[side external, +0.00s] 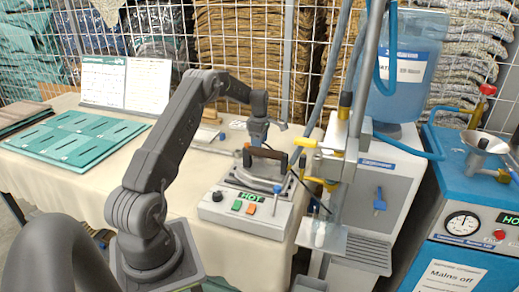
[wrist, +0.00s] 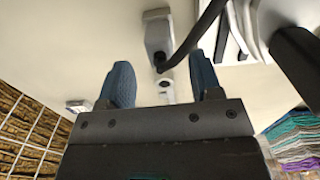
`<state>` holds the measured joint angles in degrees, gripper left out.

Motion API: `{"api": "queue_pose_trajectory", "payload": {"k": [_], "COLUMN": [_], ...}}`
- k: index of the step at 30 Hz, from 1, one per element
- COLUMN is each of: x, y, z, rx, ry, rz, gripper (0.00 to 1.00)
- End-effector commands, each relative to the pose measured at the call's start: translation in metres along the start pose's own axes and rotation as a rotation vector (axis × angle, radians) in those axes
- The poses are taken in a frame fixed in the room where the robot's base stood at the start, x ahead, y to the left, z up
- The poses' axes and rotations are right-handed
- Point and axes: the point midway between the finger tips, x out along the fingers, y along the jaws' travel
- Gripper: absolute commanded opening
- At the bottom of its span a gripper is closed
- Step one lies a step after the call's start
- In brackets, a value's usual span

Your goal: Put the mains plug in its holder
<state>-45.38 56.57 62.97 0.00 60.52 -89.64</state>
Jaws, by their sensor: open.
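My gripper (wrist: 162,80) is open, with its two blue fingers apart. A small pale piece (wrist: 167,87) with a dark round spot shows between them in the wrist view, and a dark cable (wrist: 201,30) ends close to its upper end. It looks like the mains plug, but I cannot be sure. A pale grey fitting (wrist: 157,28) lies just beyond it; I cannot tell whether it is the holder. I cannot tell if the fingers touch the pale piece. In the side external view my gripper (side external: 257,141) is low, behind the iron (side external: 263,166), and hides what is below it.
The iron stands on a white control box (side external: 245,217) with a lit HOT display. Teal mats (side external: 75,139) lie at the left of the cream table (side external: 75,183). A grey machine with hoses (side external: 378,185) stands at the right. A small pale block (wrist: 78,105) sits left of my fingers.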

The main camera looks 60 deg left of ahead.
Motion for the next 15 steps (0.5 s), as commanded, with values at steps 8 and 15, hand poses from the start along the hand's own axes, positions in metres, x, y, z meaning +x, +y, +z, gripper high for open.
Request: {"api": "queue_pose_trajectory", "payload": {"k": [8, 15], "x": [-0.063, -0.092], "y": [0.001, 0.0], "z": [0.0, 0.0], "rx": [0.0, 0.0], "ry": [0.0, 0.0], "rz": [0.004, 0.002], "gripper": [0.59, 0.59]}}
